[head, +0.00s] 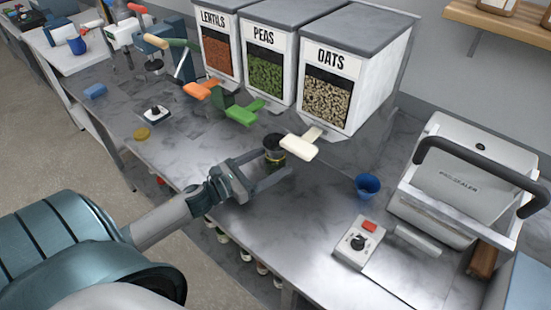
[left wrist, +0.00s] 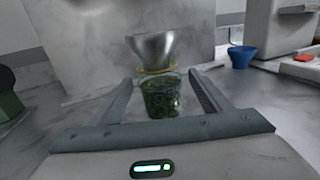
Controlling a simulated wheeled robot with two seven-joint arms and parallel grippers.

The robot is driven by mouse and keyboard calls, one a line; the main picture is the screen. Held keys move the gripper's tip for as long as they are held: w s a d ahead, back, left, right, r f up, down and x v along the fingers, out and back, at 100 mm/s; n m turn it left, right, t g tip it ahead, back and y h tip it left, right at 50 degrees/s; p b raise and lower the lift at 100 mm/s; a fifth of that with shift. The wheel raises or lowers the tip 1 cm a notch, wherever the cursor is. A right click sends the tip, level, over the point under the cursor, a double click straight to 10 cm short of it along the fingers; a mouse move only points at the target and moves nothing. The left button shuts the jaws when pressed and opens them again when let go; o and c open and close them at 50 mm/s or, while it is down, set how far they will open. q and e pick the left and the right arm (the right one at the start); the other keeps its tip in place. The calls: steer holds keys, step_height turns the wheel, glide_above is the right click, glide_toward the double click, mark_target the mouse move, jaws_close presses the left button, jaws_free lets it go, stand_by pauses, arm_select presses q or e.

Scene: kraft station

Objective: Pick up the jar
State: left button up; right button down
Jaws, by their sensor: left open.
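The jar (left wrist: 162,98) is clear glass with dark green contents and a yellow band at its rim. It stands upright on the metal counter, and a grey metal funnel (left wrist: 154,48) sits at its mouth. In the head view the jar (head: 277,162) is partly hidden under the funnel and by my left gripper. My left gripper (head: 276,164) is open, low over the counter, with its fingers around the jar. In the left wrist view the jar stands between the fingertips (left wrist: 160,80), with a gap visible on each side. My right gripper is not in view.
Bins of lentils (head: 217,55), peas (head: 265,72) and oats (head: 327,100) stand behind, with orange, green and white handles (head: 300,147) sticking out in front. A blue cup (head: 367,186), a control box (head: 358,243) and a sealer (head: 462,180) are to the right.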

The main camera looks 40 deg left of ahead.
mark_target(270, 153)
arm_select(q)
steer(key=shift+x, duration=1.05)
steer(key=shift+c, duration=0.6)
steer(key=c, duration=1.4)
steer(key=shift+o, duration=0.2)
steer(key=shift+r, duration=0.15)
steer(key=shift+r+b, duration=0.4)
steer(key=shift+r, duration=1.3)
steer(key=shift+s+d+r, duration=0.2)
steer(key=shift+r, duration=0.1)
steer(key=s+d+r+b, duration=0.2)
steer(key=s+d+r, duration=0.4)
steer(key=s+d, duration=0.1)
steer(key=shift+s+d+r, duration=0.35)
steer(key=shift+d+r, duration=0.05)
steer(key=shift+d, duration=0.15)
